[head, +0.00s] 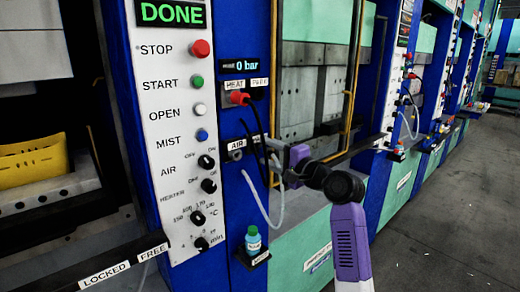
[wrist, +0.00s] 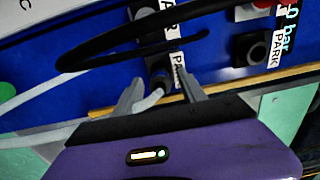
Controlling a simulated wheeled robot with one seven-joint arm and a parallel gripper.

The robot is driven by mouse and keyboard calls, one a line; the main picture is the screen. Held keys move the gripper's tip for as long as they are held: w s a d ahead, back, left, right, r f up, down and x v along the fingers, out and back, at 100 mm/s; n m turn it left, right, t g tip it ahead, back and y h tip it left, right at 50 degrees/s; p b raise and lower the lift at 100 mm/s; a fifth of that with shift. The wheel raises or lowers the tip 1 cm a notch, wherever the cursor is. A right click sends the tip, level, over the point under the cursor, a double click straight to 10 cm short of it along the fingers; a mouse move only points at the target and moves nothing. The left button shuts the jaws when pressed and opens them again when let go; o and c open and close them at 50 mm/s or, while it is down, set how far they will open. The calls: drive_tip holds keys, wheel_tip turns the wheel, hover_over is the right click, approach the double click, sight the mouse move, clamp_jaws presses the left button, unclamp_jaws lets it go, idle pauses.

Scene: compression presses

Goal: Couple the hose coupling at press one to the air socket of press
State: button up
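The hose coupling (wrist: 158,76) is a small dark piece with a pale hose (wrist: 150,101) bending away from it. It sits at the lower PARK label on press one's blue panel. My gripper (wrist: 160,84) is open, with one grey finger on each side of the coupling; I cannot tell whether they touch it. In the head view my gripper (head: 277,166) is in front of the panel and hides the coupling. The air socket (head: 236,155), a grey ring under the AIR label, looks empty. It is partly visible in the wrist view (wrist: 146,13), beside the parked coupling.
A red plug (head: 239,98) with a black cable (head: 258,135) sits at HEAT above; the cable loops near my gripper. The pale hose (head: 272,219) hangs in a loop below. A blue bottle (head: 253,241) stands on a small shelf. The control panel (head: 170,110) reads DONE.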

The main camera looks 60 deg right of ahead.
sight(274, 155)
clamp_jaws()
drive_tip(key=shift+p+v, duration=0.7)
drive_tip(key=shift+v, duration=1.2)
drive_tip(key=shift+p+v, duration=0.5)
drive_tip(key=shift+v, duration=1.25)
drive_tip(key=shift+s+r, duration=0.1)
drive_tip(key=shift+r, duration=0.05)
